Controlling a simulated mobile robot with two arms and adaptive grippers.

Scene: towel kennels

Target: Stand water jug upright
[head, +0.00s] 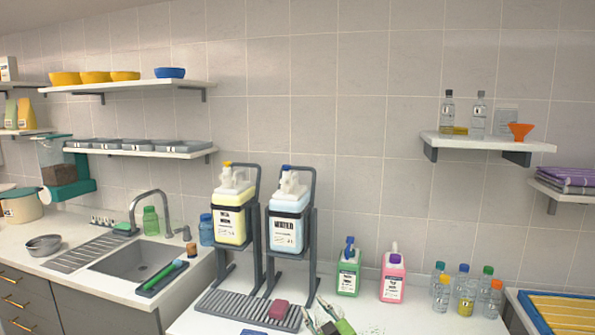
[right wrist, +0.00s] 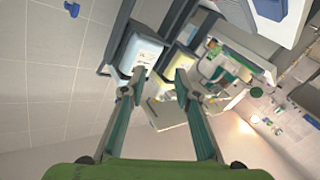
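The right gripper (head: 328,322) is at the bottom edge of the head view, below and in front of the jug. In the right wrist view my right gripper (right wrist: 160,80) is open and empty, with its fingertips pointing toward the frames. A white jug body (right wrist: 143,53) shows beyond the left fingertip, apart from it as far as I can tell. The left gripper is not in view.
A yellowish jug (head: 232,215) stands in the neighbouring frame. A grey slatted tray (head: 235,305) and red sponge (head: 278,309) lie below. Green (head: 347,273) and pink (head: 392,280) bottles stand to the right, then several small bottles. A sink (head: 137,262) is left.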

